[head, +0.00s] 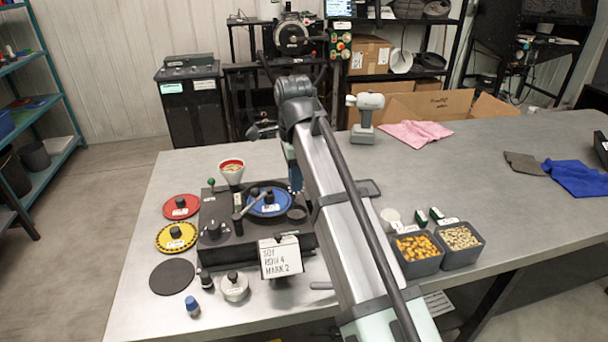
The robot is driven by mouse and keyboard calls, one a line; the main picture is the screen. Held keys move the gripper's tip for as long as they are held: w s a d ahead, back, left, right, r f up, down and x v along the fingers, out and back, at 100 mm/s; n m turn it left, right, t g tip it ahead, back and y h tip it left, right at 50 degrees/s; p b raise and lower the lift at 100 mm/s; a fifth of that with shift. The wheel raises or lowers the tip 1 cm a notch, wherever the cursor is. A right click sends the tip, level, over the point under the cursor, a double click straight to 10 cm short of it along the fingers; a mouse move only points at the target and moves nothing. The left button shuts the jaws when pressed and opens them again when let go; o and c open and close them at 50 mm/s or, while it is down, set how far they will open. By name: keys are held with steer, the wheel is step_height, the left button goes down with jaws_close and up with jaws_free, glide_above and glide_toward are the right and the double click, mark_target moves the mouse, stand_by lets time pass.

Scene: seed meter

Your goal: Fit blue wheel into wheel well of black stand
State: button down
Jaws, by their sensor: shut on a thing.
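The blue wheel (269,206), with a black knob and a white label, is at the top of the black stand (225,250). It looks nearly level over the dark round well area; I cannot tell whether it is seated in the well or held just above it. My gripper (296,188) is mostly hidden behind my arm, at the wheel's right edge. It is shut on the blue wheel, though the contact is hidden.
A red wheel (181,207), a yellow wheel (177,237) and a black disc (172,277) lie left of the stand. A white funnel cup (232,173) is behind it, a handwritten card (281,257) in front. Seed bins (417,269) are right of my arm.

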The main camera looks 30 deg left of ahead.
steer(key=shift+f, duration=2.85)
steer(key=shift+f, duration=1.2)
stand_by(0.9)
steer(key=c, duration=1.2)
jaws_free()
steer(key=shift+o, duration=0.2)
steer(key=shift+r, duration=0.15)
steer(key=shift+r, duration=2.85)
